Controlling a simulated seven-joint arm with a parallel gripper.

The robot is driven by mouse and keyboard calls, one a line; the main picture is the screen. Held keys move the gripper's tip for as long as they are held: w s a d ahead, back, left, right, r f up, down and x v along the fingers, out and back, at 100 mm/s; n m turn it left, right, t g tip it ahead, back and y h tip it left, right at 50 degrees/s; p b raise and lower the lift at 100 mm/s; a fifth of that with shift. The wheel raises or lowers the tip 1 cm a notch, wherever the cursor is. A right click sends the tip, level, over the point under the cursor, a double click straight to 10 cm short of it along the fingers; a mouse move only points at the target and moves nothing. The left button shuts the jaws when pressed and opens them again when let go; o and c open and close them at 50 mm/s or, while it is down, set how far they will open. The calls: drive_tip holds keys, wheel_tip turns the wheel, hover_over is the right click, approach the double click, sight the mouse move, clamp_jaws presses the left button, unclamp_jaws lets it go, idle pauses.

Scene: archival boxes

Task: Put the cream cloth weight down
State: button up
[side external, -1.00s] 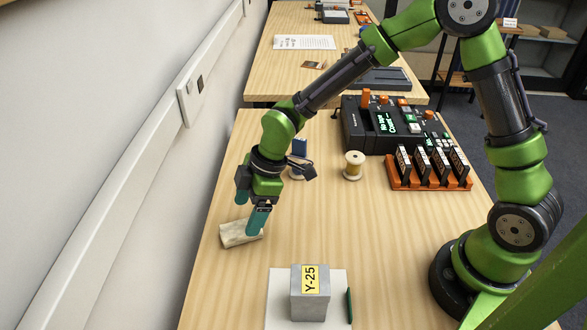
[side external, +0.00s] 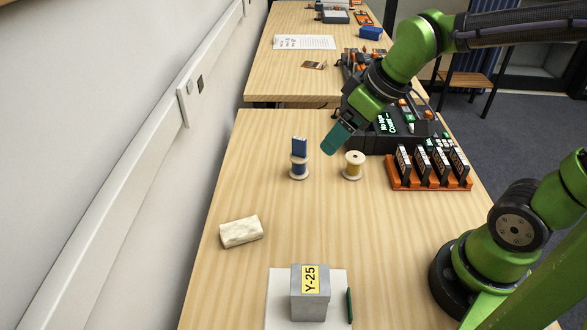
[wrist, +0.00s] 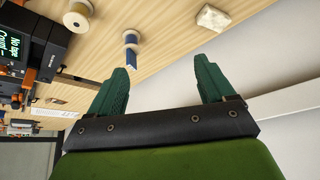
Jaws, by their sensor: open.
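The cream cloth weight (side external: 241,232) lies flat on the wooden table near its left edge, with nothing touching it. It also shows in the wrist view (wrist: 213,18) at the top. My gripper (side external: 334,141) is above the table's far part, near the black device, well apart from the weight. In the wrist view my gripper (wrist: 162,80) has its two green fingers spread wide with nothing between them.
A blue spool (side external: 299,168) with a blue block (side external: 300,146) above it and a yellow spool (side external: 353,165) stand mid-table. An orange rack (side external: 430,184) and black device (side external: 372,128) are at right. A grey Y-25 block (side external: 310,305) stands in front.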

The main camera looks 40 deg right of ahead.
drive_tip(key=s+d+r+m+t, duration=0.2)
drive_tip(key=s+d+m, duration=0.1)
drive_tip(key=s+m, duration=0.3)
drive_tip(key=shift+s+d+r+y, duration=0.2)
drive_tip(key=shift+s+r+y, duration=0.05)
drive_tip(key=shift+y, duration=0.05)
